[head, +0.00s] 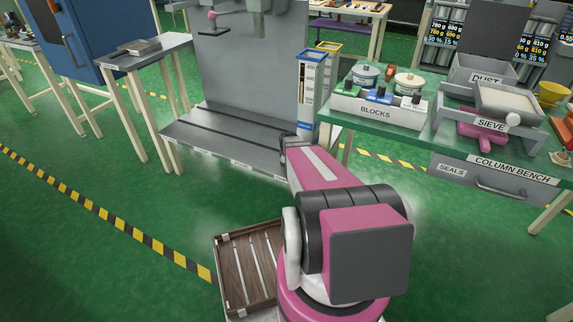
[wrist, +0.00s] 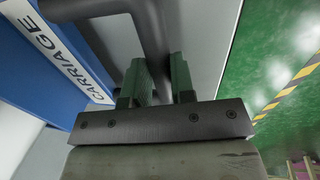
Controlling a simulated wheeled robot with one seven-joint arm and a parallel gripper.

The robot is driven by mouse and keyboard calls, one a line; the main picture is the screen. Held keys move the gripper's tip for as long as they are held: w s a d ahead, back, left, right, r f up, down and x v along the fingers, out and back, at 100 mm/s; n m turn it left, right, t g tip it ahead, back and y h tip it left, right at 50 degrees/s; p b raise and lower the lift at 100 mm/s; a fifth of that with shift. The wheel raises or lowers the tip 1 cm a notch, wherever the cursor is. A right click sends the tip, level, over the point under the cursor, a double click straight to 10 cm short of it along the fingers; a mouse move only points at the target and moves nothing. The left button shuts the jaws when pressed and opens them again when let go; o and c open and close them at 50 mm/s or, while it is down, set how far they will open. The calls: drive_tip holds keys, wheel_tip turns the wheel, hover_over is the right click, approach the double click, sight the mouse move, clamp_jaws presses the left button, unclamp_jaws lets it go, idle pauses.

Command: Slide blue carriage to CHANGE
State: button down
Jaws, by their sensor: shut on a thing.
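The blue carriage (wrist: 40,75) shows at the left of the wrist view, with a white label reading CARRIAGE. A dark bar handle (wrist: 150,30) stands out beside it. My gripper (wrist: 158,66) is shut on this handle, one finger on each side. In the head view a blue-framed upright with a white scale (head: 312,90) stands at the right end of a grey slotted stage (head: 215,130); my arm hides the gripper and the handle there. Small labels (head: 240,163) run along the stage's front edge, too small to read, so I cannot tell which says CHANGE.
A grey side table (head: 150,55) stands left of the stage. A brown slatted crate (head: 248,270) is by my base. The stage's left part is clear.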

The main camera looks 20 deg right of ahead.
drive_tip(key=shift+s+d, duration=0.2)
drive_tip(key=shift+s, duration=0.05)
drive_tip(key=c, duration=1)
unclamp_jaws()
drive_tip(key=shift+o, duration=0.2)
wheel_tip(320, 180, up, 11)
drive_tip(key=s+a, duration=0.1)
drive_tip(key=shift+s+a+f, duration=0.15)
drive_tip(key=shift+s, duration=0.05)
